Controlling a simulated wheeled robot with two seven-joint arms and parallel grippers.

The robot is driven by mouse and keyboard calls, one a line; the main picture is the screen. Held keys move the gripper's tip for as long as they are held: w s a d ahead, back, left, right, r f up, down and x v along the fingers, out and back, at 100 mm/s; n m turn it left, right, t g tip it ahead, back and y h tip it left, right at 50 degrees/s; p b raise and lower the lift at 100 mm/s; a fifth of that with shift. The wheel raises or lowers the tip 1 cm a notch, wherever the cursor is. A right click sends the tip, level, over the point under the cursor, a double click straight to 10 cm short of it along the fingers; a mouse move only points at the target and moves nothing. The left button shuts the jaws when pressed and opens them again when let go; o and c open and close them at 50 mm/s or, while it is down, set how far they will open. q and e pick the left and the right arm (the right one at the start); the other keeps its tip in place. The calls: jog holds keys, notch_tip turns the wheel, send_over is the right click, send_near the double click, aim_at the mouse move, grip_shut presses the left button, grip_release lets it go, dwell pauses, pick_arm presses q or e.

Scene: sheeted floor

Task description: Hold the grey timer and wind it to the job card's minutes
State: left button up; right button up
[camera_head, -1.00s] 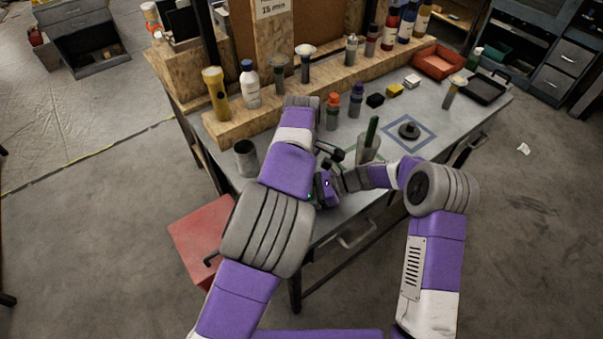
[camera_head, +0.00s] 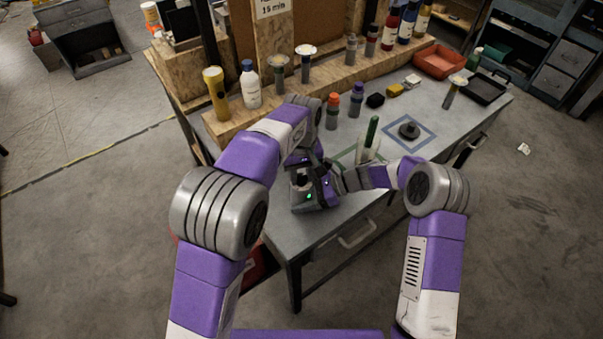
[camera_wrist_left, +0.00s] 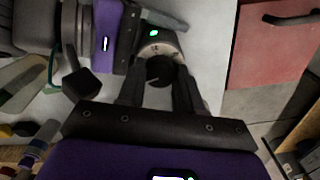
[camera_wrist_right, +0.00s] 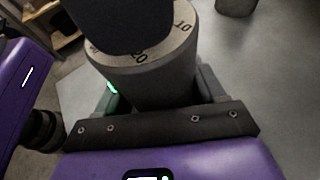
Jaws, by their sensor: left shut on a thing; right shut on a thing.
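The grey timer (camera_wrist_right: 150,75) is a round body with numbers on its upper rim; 10 and 20 are readable in the right wrist view. My right gripper (camera_wrist_right: 157,97) is shut around its body. In the left wrist view the timer's pale dial ring (camera_wrist_left: 172,47) shows around a dark round knob (camera_wrist_left: 160,70). My left gripper (camera_wrist_left: 160,88) is shut on this knob, one finger at each side. A dark shape covers the dial's top in the right wrist view, so the setting cannot be read. The job card (camera_head: 270,7) on the post reads 15 min.
The grippers are close together over the grey bench (camera_head: 345,215) near its front edge. A cup with a green-handled tool (camera_head: 372,132) stands just behind. A dark knob-like item (camera_head: 409,130) sits in a blue square. Bottles and an orange tray (camera_head: 438,62) line the back.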

aim_at(301, 177)
pick_arm(q)
jog(key=shift+m, duration=0.8)
jog(key=o, duration=1.1)
jog(key=shift+c, duration=0.2)
notch_tip(301, 177, up, 12)
pick_arm(e)
jog(key=o, duration=1.2)
jog(key=shift+o, duration=0.2)
jog(key=shift+d, duration=0.1)
